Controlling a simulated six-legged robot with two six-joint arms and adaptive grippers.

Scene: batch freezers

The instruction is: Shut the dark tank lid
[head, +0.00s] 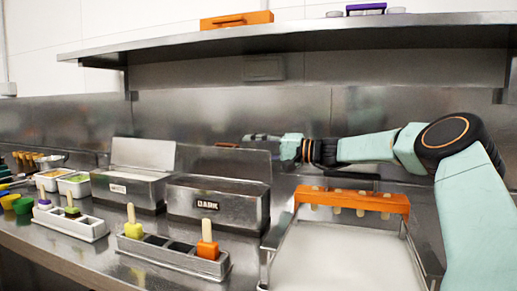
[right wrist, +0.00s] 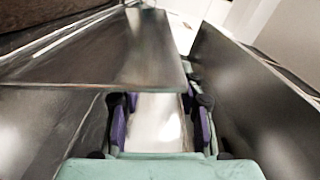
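The dark tank (head: 236,207), a steel box labelled DARK, stands on the counter in the middle of the head view. Its lid (head: 225,162) is raised, standing up at the back of the tank. My right gripper (head: 250,138) reaches in from the right at the height of the lid's top edge. In the right wrist view my right gripper (right wrist: 162,125) has its purple-padded fingers apart, with nothing held between them. Steel panels lie on both sides there; I cannot tell whether a finger touches the lid. My left gripper is not in view.
A second tank (head: 125,190) with its lid up stands to the left. Trays with colored pops (head: 170,252) sit in front. An orange mold (head: 352,200) lies across a pale bin (head: 345,258) at right. A steel shelf (head: 300,38) hangs above my arm.

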